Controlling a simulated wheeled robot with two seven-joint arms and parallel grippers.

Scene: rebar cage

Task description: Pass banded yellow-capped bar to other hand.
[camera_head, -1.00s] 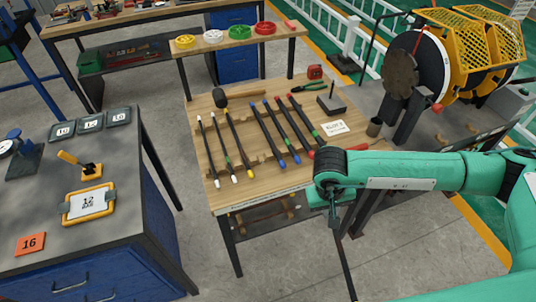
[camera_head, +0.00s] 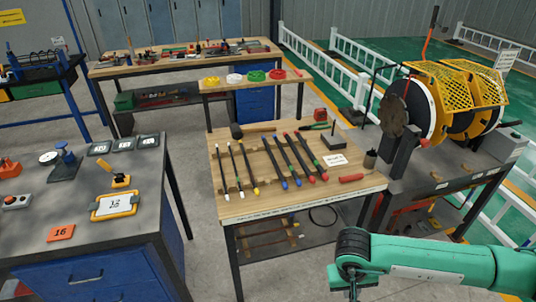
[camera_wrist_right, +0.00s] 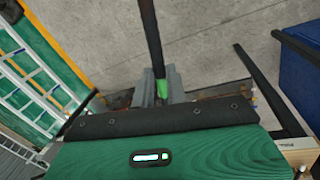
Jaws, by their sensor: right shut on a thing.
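My right gripper (camera_head: 352,284) is at the bottom edge of the head view, in front of the table and lower right of the bar row. In the right wrist view its grey fingers (camera_wrist_right: 160,88) are shut on a dark bar (camera_wrist_right: 150,40) with a green band at the grip. The bar runs out of the top of that view; its end caps are out of sight. A yellow-capped bar (camera_head: 249,168) lies on the table among other bars. My left gripper is not in view.
The wooden table (camera_head: 320,205) holds bars with white, blue and red caps, a mallet (camera_head: 252,129), pliers (camera_head: 318,126) and a white card (camera_head: 334,160). A grey bench (camera_head: 75,210) stands left. A yellow-guarded machine (camera_head: 450,95) stands right. Floor between bench and table is clear.

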